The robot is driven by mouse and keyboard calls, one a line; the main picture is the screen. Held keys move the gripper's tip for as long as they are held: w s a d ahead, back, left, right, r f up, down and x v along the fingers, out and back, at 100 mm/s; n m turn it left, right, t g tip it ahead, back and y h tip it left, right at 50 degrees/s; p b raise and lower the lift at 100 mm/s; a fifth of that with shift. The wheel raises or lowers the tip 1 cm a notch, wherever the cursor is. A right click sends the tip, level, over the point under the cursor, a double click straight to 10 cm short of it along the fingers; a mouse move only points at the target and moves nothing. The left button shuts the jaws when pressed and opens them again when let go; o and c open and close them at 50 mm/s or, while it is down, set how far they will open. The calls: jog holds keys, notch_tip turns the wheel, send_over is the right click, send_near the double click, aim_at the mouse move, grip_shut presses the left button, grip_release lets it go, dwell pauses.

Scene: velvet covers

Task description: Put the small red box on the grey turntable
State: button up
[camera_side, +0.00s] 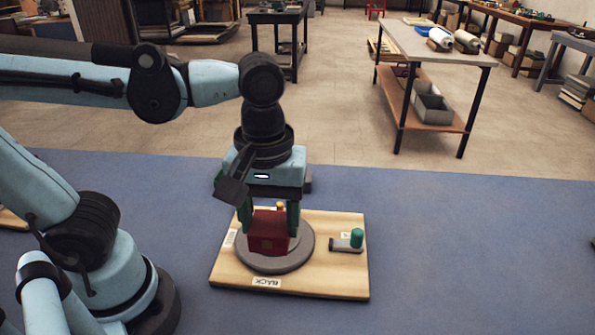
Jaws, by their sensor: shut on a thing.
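The small red box (268,233) has a yellowish square on its front face and a small yellow knob on top. It is at the grey turntable (281,264), a round disc on a wooden board. My gripper (271,216) points straight down over the disc, its green fingers on either side of the box, shut on it. The box's lower edge appears at or just above the disc's surface; I cannot tell whether it touches.
The wooden board (335,285) lies on a blue surface (455,250) and carries a "BACK" label. A green knob (357,237) on a grey slider stands at its right. Workbenches stand farther back.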

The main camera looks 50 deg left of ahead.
jog(key=w+a+f, duration=0.4)
jog(key=a, duration=0.1)
jog(key=w+a+f, duration=0.2)
jog(key=a, duration=0.1)
jog(key=shift+a, duration=0.1)
jog(key=shift+f, duration=2.05)
jog(key=o, duration=1.1)
jog(key=shift+f, duration=0.15)
jog(key=shift+o, duration=0.2)
notch_tip(320, 180, up, 12)
jog(key=shift+w+a+f+m+t, duration=0.2)
jog(key=shift+a+f+m+t, duration=0.3)
jog(key=shift+m+t, duration=0.85)
jog(key=shift+w+a+f+m+t, duration=0.25)
jog(key=shift+f+m+t, duration=0.35)
jog(key=shift+m+t, duration=0.75)
jog(key=shift+w+a+f+m+t, duration=0.1)
jog(key=shift+a+f+m+t, duration=0.6)
jog(key=shift+m, duration=1.1)
